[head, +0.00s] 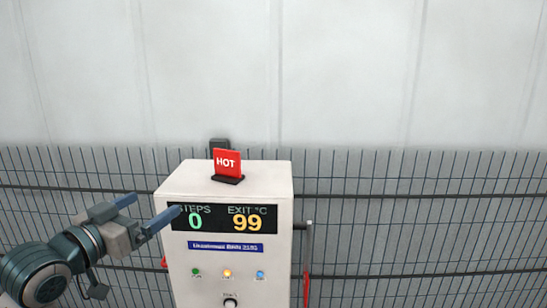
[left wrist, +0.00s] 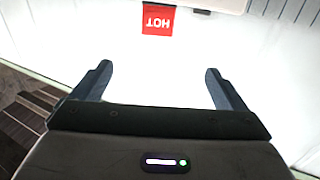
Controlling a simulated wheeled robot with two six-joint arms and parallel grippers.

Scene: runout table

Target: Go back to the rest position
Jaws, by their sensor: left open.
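My left gripper (head: 150,209) comes in from the left in the head view, in front of the upper left part of a white control cabinet (head: 190,257). Its two fingers are apart with nothing between them. One fingertip overlaps the left end of the cabinet's display (head: 218,219) in the picture. In the left wrist view the open fingers (left wrist: 157,82) point toward a bright white surface, with the red HOT sign (left wrist: 158,19) upside down beyond them. Whether the fingers touch the cabinet cannot be told. My right gripper is not in view.
The HOT sign (head: 227,163) stands on a black base on the cabinet top. The display reads STEPS 0 and EXIT °C 99. Small lamps and a knob (head: 230,302) sit below it. A wire mesh fence (head: 420,220) and pale wall panels (head: 350,70) stand behind.

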